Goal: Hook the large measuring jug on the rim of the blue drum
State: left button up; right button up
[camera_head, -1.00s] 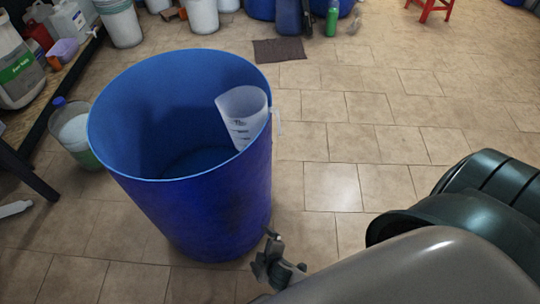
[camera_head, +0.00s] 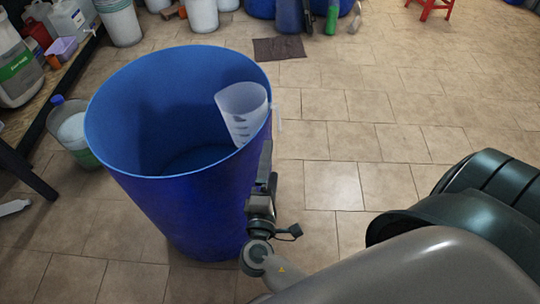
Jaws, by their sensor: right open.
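The large measuring jug (camera_head: 242,112), translucent white with dark scale marks, hangs inside the blue drum (camera_head: 190,215) against its right wall. Its handle (camera_head: 278,117) shows just outside the rim, so the jug appears hooked there, slightly tilted. The drum is upright and open at the top; its bottom is in shadow. My right gripper (camera_head: 265,160) is outside the drum on its right side, pointing up, below the jug's handle. It is open and apart from the jug; its fingers are seen edge-on. My left gripper is out of view.
A clear container with a blue cap (camera_head: 70,130) stands left of the drum. A shelf with jugs (camera_head: 15,75) is at the far left. White buckets (camera_head: 120,22) stand at the back. A dark mat (camera_head: 279,49) lies behind.

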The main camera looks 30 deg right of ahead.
aim_at(253, 119)
jog(key=shift+w, duration=0.1)
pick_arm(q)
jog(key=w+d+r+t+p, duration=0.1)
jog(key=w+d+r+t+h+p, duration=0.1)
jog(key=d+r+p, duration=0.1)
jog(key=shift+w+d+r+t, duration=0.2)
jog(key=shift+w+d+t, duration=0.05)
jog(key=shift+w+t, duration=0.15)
pick_arm(e)
jog(key=x, duration=1.7)
jog(key=shift+w+d+f, duration=0.1)
jog(key=shift+d, duration=0.05)
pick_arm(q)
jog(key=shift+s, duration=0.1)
pick_arm(e)
jog(key=shift+c, duration=0.3)
jog(key=c, duration=1.2)
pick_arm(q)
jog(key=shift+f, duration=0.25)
pick_arm(e)
jog(key=shift+w+a+r+m, duration=0.1)
jog(key=shift+a+r+m, duration=0.1)
jog(key=shift+r+m, duration=0.65)
jog(key=shift+c, duration=0.2)
jog(key=shift+r+n, duration=0.2)
jog(key=shift+n, duration=0.05)
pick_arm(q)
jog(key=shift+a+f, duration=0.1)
